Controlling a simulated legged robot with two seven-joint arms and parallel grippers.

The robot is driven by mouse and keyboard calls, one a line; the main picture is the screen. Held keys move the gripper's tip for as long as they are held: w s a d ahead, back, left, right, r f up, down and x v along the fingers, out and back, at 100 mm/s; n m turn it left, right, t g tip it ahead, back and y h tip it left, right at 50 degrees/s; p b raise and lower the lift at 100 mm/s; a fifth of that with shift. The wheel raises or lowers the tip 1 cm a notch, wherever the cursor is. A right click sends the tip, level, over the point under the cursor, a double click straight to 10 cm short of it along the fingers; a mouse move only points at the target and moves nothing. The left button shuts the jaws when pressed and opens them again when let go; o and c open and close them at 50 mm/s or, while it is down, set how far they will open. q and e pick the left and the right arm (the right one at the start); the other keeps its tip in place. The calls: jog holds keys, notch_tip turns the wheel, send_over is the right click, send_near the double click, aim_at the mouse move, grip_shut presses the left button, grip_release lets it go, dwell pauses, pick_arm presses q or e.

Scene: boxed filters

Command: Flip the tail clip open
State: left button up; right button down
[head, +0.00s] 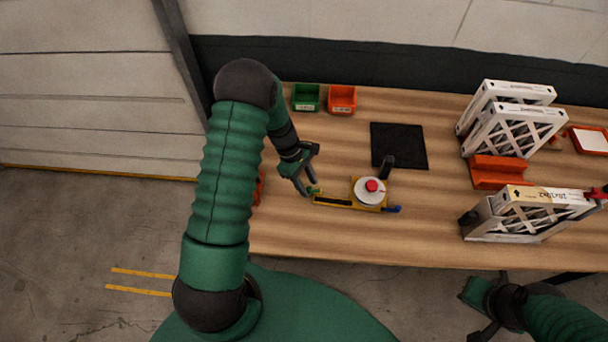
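A yellow fixture (334,202) lies on the table in the middle, with a white round dial and a red knob (372,185) on it. A small green piece (315,190) is at its left end and a blue piece (393,209) at its right end. I cannot tell which of them is the tail clip. My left gripper (307,188) points down at the fixture's left end, fingers apart, close to the green piece. Contact cannot be told. My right gripper (478,309) is low at the right, off the table's front edge, partly cut off, its opening unclear.
Green (306,98) and orange (342,100) bins stand at the back left. A black mat (399,146) lies behind the fixture. White boxed filters (514,130) and an orange holder (498,172) stand right. Another framed filter (530,212) is nearer the front. Table before the fixture is clear.

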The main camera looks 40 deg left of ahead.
pick_arm(q)
jog(key=b+v, duration=0.2)
jog(key=v, duration=1.4)
jog(key=shift+r+b, duration=0.25)
jog(key=shift+b, duration=0.15)
jog(key=s+d+f+m+t+y+b, duration=0.1)
jog(key=s+d+f+m+y+b, duration=0.1)
jog(key=s+d+m, duration=0.3)
jog(key=s+d+f+m+t+y+b, duration=0.1)
jog(key=s+d+f+m+y+b, duration=0.1)
jog(key=d+m, duration=1)
jog(key=s+f+m+b, duration=0.1)
jog(key=s+f, duration=0.1)
jog(key=s, duration=0.1)
jog(key=shift+f+m+y+b, duration=0.3)
jog(key=shift+f, duration=0.05)
jog(key=shift+a, duration=0.4)
jog(key=shift+d, duration=0.25)
